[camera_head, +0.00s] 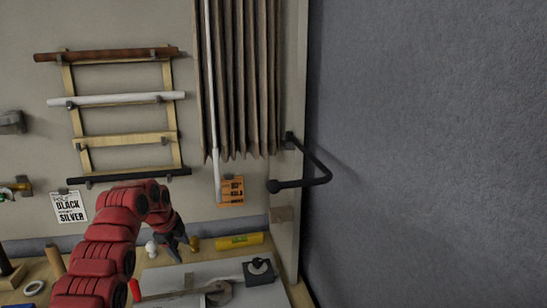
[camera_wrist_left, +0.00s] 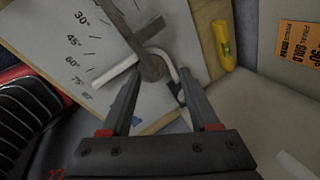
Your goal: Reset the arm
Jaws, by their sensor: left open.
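My red left arm (camera_head: 105,245) rises from the lower left in the head view and bends over. Its gripper (camera_head: 178,243) points down above the back part of the table. My right arm is not in view.
A white board (camera_head: 185,275) with angle marks lies on the table, bearing a black block (camera_head: 258,270) and a grey disc (camera_head: 218,292). A yellow level (camera_head: 239,241) lies behind it. A wall rack (camera_head: 125,139) and black bar (camera_head: 305,183) stand above.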

